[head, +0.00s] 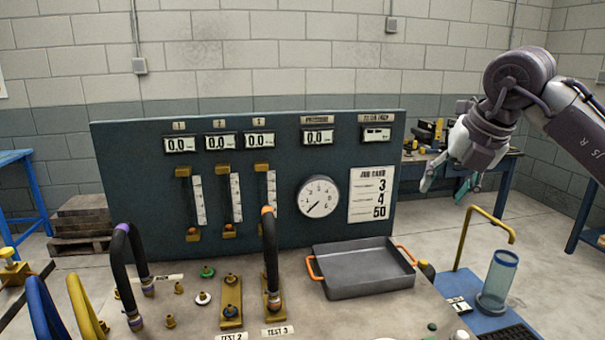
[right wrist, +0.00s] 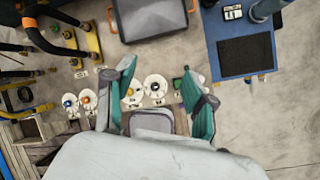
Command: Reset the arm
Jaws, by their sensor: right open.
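My right arm comes in from the right edge of the head view, raised above the right part of the bench area. My right gripper (head: 449,187) hangs pointing down beside the right edge of the dark panel, in front of the back table. It is open and empty. In the right wrist view the two teal fingers of the right gripper (right wrist: 160,78) stand apart with nothing gripped between them. My left gripper is not in view.
A grey tray (head: 362,283) with orange handles sits on the bench (head: 190,325). A dark panel (head: 270,185) with gauges stands behind it. Right are a yellow bent pipe (head: 487,211) and a clear blue cylinder (head: 498,275).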

